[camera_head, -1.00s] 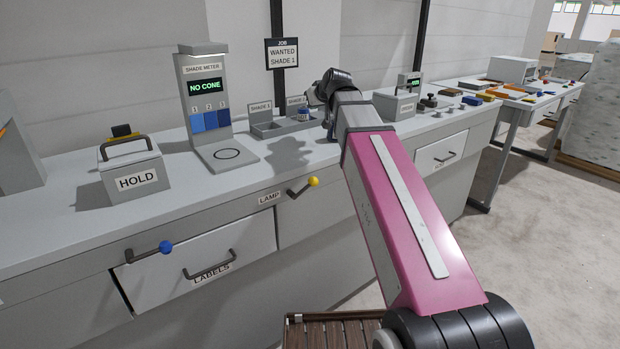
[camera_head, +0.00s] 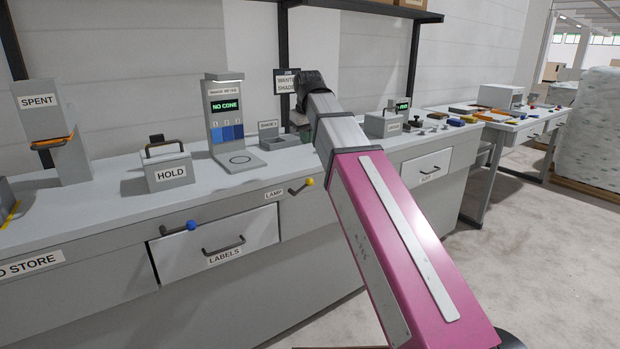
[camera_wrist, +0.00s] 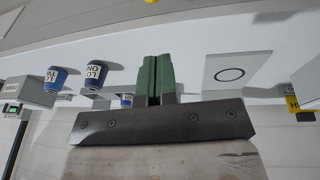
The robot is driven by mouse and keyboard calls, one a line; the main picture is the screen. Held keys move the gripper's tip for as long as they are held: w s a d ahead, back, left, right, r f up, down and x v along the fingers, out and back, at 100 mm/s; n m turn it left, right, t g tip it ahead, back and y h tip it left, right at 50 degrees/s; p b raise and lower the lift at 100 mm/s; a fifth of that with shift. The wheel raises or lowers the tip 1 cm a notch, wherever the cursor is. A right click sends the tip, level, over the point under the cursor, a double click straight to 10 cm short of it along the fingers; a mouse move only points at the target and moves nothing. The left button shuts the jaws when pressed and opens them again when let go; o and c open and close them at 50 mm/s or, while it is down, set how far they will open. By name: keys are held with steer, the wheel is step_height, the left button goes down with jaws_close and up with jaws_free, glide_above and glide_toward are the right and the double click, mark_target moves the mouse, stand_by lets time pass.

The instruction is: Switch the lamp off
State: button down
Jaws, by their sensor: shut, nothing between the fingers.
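The lamp lever, a dark bar with a yellow knob (camera_head: 309,182), sticks out from the bench front beside the LAMP label (camera_head: 273,195). It slants up to the right. In the wrist view a bit of yellow, probably this knob (camera_wrist: 150,1), shows at the top edge. My gripper (camera_wrist: 156,80) shows in the wrist view as two green fingers pressed together with nothing between them. It is over the bench top, apart from the knob. In the head view my arm hides the fingers. A pale light strip shows under the shade meter's hood (camera_head: 224,76).
The shade meter (camera_head: 215,135) reads NO CONE. The HOLD box (camera_head: 168,174) stands left. Blue cones (camera_wrist: 95,73) stand near my fingers in the wrist view. An overhead shelf (camera_head: 360,8) spans the back.

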mark_target(308, 179)
stand_by(0.3)
steer(key=x, duration=1.2)
steer(key=shift+s+d+f, duration=0.2)
steer(key=shift+d, duration=0.2)
steer(key=shift+w+d+f, duration=0.1)
steer(key=shift+d+f, duration=0.15)
steer(key=shift+f, duration=0.5)
